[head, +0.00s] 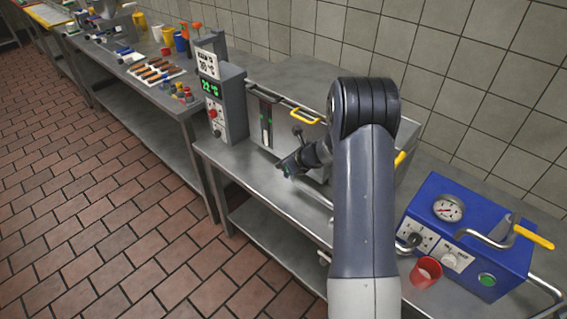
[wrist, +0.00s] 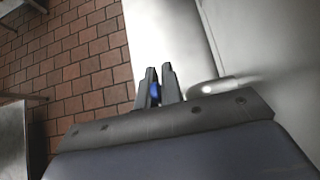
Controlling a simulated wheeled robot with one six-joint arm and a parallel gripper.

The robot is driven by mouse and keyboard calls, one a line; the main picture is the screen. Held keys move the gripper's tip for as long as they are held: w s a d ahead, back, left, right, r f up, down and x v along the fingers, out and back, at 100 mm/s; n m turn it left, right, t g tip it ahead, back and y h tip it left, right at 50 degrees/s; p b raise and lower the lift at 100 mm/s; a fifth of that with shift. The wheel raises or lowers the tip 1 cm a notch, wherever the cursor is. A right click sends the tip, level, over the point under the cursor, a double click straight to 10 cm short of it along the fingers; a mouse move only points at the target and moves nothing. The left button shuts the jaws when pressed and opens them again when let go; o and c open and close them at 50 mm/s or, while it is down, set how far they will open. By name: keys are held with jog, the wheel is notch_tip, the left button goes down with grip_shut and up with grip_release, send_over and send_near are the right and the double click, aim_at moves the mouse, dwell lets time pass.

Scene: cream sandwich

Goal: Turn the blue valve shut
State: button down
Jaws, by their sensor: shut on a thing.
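My gripper (head: 289,167) is at the front of the steel tank on the middle bench, partly behind my arm. In the wrist view, its two dark fingers (wrist: 159,82) are close together, with a small piece of the blue valve (wrist: 155,93) between them. The fingers are shut on it. Most of the valve is hidden by the fingers, and I cannot tell how far it is turned. A metal pipe (wrist: 208,88) runs beside the right finger.
A grey control box (head: 228,105) with a green display stands left of the tank (head: 285,100), which has yellow handles. A blue machine (head: 470,225) with a gauge and a red cup (head: 426,272) are at the right. The tiled floor is clear.

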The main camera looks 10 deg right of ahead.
jog(key=c, duration=1.6)
grip_release()
jog(key=v, duration=1)
jog(key=shift+s+d+r, duration=0.15)
jog(key=shift+s+r, duration=0.1)
jog(key=shift+r, duration=0.05)
jog(key=x, duration=1.1)
jog(key=shift+b, duration=0.3)
